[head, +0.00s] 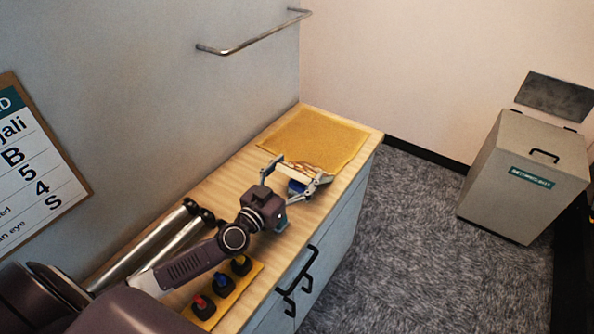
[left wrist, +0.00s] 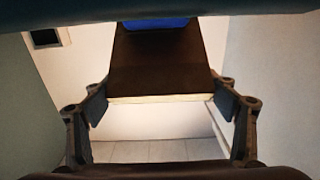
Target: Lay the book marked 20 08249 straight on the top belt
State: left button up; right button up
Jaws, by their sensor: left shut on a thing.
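A book (head: 297,184) with cream, blue and brown parts showing is between the fingers of my left gripper (head: 296,175), over the counter near the yellow mat. My left gripper is shut on it. In the left wrist view the book (left wrist: 155,65) shows a dark brown face, a blue patch at the top and a pale edge. The left gripper's fingers (left wrist: 162,105) stand on both sides of it. No number can be read on it, so I cannot tell whether it is 20 08249. I cannot make out the top belt. My right gripper is not in view.
The wooden counter (head: 233,180) runs along the wall, with a yellow mat (head: 320,135) at its far end. A yellow strip with coloured knobs (head: 221,284) and metal tubes (head: 165,236) lie nearer. A grey bin (head: 520,185) stands right on open carpet. A rail (head: 255,38) is on the wall.

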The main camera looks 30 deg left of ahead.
pick_arm(q)
jog(key=shift+s+f, duration=0.2)
jog(key=shift+f, duration=0.45)
jog(key=o, duration=1.6)
jog(key=shift+d+f, duration=0.1)
jog(key=shift+f, duration=0.15)
jog(key=shift+r, duration=0.45)
jog(key=shift+s+r, duration=0.1)
jog(key=shift+s, duration=0.05)
jog(key=s, duration=0.4)
jog(key=s+a, duration=0.1)
jog(key=s, duration=0.1)
jog(key=shift+s+a+r, duration=0.1)
jog(key=shift+s+r, duration=0.1)
jog(key=shift+r, duration=0.15)
jog(key=shift+s, duration=0.2)
